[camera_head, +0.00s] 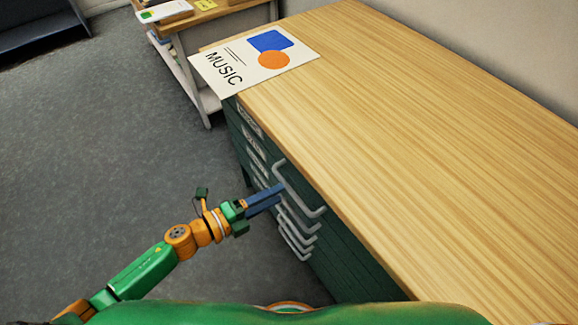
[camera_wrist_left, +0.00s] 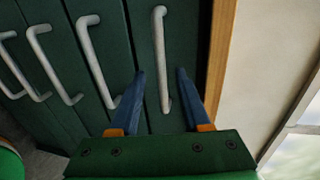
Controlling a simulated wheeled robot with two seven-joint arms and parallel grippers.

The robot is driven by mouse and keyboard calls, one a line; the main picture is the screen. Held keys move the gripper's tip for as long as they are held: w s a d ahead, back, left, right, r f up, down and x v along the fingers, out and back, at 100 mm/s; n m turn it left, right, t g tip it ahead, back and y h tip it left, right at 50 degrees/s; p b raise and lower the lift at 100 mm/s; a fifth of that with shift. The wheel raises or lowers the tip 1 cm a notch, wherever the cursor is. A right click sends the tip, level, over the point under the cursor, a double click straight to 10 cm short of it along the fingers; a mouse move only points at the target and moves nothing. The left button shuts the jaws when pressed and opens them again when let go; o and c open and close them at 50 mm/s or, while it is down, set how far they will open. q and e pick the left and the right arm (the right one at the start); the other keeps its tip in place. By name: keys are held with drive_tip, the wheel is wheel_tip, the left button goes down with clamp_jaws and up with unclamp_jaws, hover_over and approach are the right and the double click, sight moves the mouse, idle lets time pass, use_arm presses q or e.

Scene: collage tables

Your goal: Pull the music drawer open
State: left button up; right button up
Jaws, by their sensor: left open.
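A dark green drawer cabinet (camera_head: 345,262) stands under a wooden top, with several pale bar handles on its front. My left gripper (camera_head: 280,189) is at the cabinet front, near the upper handles. In the left wrist view its two blue fingers (camera_wrist_left: 161,75) are open, one on each side of the lower part of the handle (camera_wrist_left: 159,45) closest to the wooden edge. I cannot tell whether the fingers touch it. The drawers look shut. The drawer labels (camera_head: 250,120) are too small to read, so I cannot tell which drawer is the music one. My right gripper is not in view.
A poster marked MUSIC (camera_head: 255,62) lies on the far left corner of the wooden top (camera_head: 420,130) and overhangs its edge. A smaller table (camera_head: 215,22) with papers stands beyond. The grey floor (camera_head: 120,150) left of the cabinet is clear.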

sight(290, 189)
use_arm(q)
drive_tip(key=x, duration=0.4)
drive_tip(key=shift+d, duration=0.55)
drive_tip(key=shift+w+f, duration=0.1)
clamp_jaws()
idle(0.7)
